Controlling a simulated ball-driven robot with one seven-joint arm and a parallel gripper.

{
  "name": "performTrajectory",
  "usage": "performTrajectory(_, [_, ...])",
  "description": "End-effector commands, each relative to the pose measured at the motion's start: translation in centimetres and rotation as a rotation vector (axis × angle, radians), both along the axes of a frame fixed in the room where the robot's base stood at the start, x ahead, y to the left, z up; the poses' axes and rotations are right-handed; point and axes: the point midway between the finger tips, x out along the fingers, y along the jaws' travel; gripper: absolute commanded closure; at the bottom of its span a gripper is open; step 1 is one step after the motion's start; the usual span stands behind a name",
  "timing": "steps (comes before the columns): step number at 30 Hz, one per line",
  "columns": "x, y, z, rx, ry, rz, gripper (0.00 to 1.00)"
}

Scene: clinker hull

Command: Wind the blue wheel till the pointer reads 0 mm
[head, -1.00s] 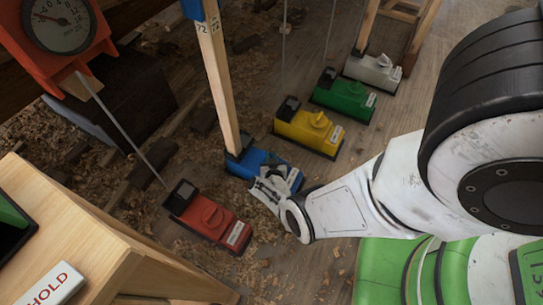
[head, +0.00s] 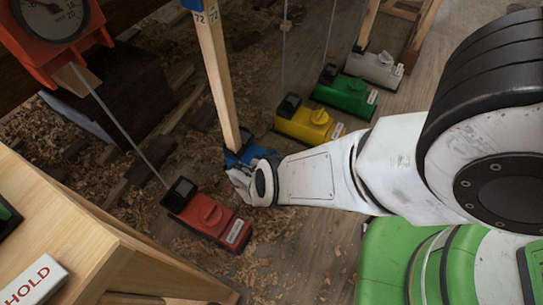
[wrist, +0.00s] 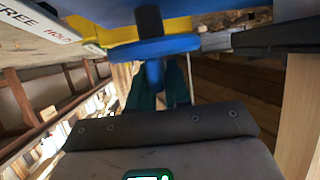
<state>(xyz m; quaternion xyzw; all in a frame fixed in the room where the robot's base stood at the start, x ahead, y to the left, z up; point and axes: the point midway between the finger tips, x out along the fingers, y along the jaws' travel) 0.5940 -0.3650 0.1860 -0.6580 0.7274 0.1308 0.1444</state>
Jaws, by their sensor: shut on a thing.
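The blue unit (head: 238,152) stands on the floor at the foot of a wooden prop, mostly hidden by my arm. In the wrist view its blue wheel (wrist: 165,47) is a wide disc with a stub below. My gripper (wrist: 158,78) is shut on the blue wheel, its dark green fingers either side of the stub. In the head view my gripper (head: 241,180) is low at the near end of the blue unit. A red-framed dial (head: 50,12) at the upper left is cut off at the top. I see no pointer for the blue wheel.
A red unit (head: 208,215) stands close by at the front left. Yellow (head: 308,122), green (head: 345,92) and white (head: 374,66) units stand behind. The wooden prop (head: 217,75) rises beside my gripper. A wooden stand (head: 75,215) fills the lower left.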

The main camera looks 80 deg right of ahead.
Motion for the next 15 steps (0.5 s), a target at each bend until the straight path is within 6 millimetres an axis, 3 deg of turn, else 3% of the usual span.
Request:
performTrajectory(8, [0.03,0.03,-0.11,0.003,-0.002,0.001,1.00])
performTrajectory(9, [0.02,0.02,-0.11,0.003,-0.002,0.001,0.82])
performTrajectory(15, [0.02,0.01,-0.07,0.002,-0.001,0.001,0.62])
